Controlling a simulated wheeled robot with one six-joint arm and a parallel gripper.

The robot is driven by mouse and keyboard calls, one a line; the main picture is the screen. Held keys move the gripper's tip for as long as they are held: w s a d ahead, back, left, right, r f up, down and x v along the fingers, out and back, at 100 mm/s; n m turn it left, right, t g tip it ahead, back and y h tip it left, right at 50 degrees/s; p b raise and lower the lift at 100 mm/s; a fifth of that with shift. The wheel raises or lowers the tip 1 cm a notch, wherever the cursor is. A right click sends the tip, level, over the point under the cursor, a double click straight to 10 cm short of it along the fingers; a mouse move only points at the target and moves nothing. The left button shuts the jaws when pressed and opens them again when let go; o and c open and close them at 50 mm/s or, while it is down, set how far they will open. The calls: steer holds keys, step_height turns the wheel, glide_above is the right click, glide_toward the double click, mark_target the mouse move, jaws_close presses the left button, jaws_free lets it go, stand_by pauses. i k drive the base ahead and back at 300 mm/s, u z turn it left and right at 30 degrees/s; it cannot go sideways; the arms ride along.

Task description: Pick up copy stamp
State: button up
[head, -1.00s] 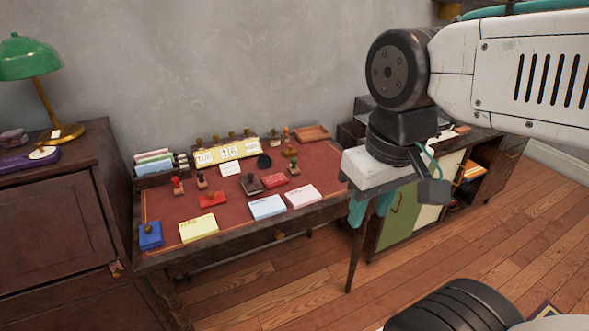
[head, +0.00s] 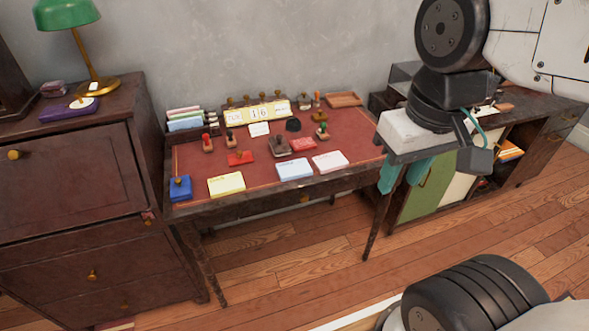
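Several stamps stand on the red-topped desk (head: 345,138). No label is readable, so I cannot tell which is the copy stamp. My gripper (head: 404,174) hangs by the desk's right end, well right of the stamps. Its teal fingers point down, apart, with nothing between them.
Yellow (head: 227,184), blue (head: 294,169) and pink (head: 329,162) note pads lie along the desk's front. A dark cabinet (head: 80,180) is at left, a low cabinet (head: 428,190) at right.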

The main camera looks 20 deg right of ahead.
mark_target(321, 134)
steer(key=u, duration=0.05)
steer(key=k, duration=0.5)
steer(key=z, duration=0.7)
steer(key=i, duration=1.7)
steer(key=u, duration=0.1)
